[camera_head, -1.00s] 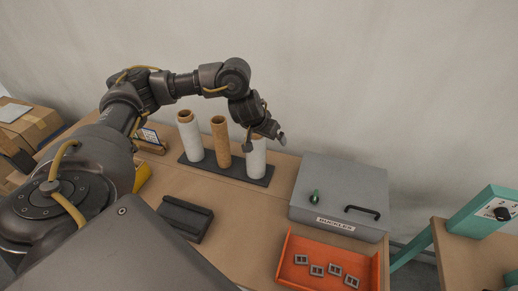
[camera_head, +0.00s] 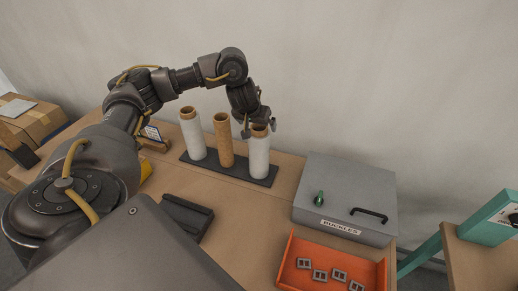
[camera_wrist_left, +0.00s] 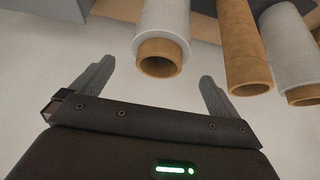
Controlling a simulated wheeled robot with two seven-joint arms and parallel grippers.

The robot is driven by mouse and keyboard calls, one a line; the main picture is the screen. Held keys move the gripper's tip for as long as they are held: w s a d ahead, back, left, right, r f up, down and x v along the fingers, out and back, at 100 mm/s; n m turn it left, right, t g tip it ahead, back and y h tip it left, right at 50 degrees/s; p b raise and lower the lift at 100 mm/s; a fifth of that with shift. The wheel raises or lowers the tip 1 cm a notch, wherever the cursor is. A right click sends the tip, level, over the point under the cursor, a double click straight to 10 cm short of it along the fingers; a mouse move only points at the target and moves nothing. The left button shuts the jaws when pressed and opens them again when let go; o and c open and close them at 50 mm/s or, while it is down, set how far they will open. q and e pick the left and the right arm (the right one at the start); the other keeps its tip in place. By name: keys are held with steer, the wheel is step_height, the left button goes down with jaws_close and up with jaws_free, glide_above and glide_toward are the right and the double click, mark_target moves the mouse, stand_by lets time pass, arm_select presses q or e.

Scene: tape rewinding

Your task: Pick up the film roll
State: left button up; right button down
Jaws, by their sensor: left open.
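Three upright rolls stand in a row on a dark base plate (camera_head: 233,172). The left roll (camera_head: 194,138) is white, the middle one (camera_head: 224,140) is brown, and the right one (camera_head: 259,155) is white with a brown core. My left gripper (camera_head: 259,127) is open at the top of the right white roll, with a finger on either side of its upper end. In the left wrist view that white roll (camera_wrist_left: 165,22) points in between the spread fingers of my left gripper (camera_wrist_left: 155,85). I cannot tell whether they touch it. My right gripper is not in view.
A grey lidded box (camera_head: 345,200) labelled BUCKLES stands to the right of the rolls. An orange tray (camera_head: 290,255) with several buckles lies in front of it. A dark block (camera_head: 187,217) lies front left. A cardboard box (camera_head: 35,120) is at the far left.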

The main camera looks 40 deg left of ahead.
mark_target(259, 128)
arm_select(q)
steer(key=x, duration=0.5)
steer(key=shift+f, duration=0.1)
steer(key=c, duration=2)
steer(key=shift+w, duration=0.1)
